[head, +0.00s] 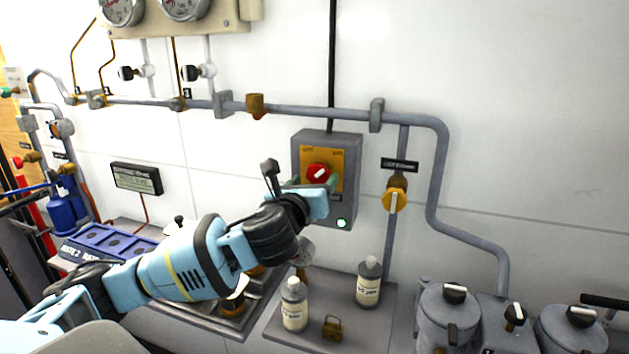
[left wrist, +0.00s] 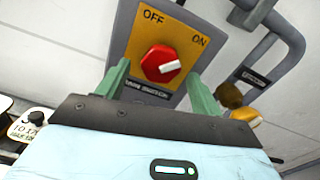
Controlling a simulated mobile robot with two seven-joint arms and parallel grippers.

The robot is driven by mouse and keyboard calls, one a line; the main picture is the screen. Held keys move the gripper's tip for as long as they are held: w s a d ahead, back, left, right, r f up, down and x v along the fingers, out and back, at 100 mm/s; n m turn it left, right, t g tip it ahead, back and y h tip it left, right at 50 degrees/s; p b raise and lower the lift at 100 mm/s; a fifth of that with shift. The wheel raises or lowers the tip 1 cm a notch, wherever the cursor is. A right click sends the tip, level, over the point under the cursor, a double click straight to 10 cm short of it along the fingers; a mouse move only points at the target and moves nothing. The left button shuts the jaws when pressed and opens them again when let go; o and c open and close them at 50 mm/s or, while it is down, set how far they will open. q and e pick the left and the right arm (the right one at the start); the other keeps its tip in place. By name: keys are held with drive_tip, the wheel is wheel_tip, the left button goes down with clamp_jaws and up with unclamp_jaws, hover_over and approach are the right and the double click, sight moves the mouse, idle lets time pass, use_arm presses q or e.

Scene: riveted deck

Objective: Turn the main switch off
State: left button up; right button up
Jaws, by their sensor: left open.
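The main switch is a grey box (head: 350,150) on the wall with a yellow plate and a red knob (head: 318,172). In the left wrist view, the plate (left wrist: 137,40) reads OFF at its left and ON at its right. The white pointer on the red knob (left wrist: 158,60) points to the ON side. My left gripper (head: 313,184) is at the front of the switch and open. In the left wrist view its green fingers (left wrist: 158,76) stand on either side of the knob; I cannot tell whether they touch it. My right gripper is not in view.
A lit lamp (head: 341,223) shows low on the switch box. A pipe with a yellow valve handle (head: 395,200) runs to its right. Two bottles (head: 294,304) (head: 369,282) and a brass padlock (head: 332,328) stand below. Grey canisters (head: 447,310) are at lower right.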

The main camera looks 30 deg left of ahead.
use_arm(q)
drive_tip(key=shift+w+a, duration=0.1)
drive_tip(key=shift+w, duration=0.5)
drive_tip(key=shift+c, duration=0.5)
drive_tip(key=c, duration=0.9)
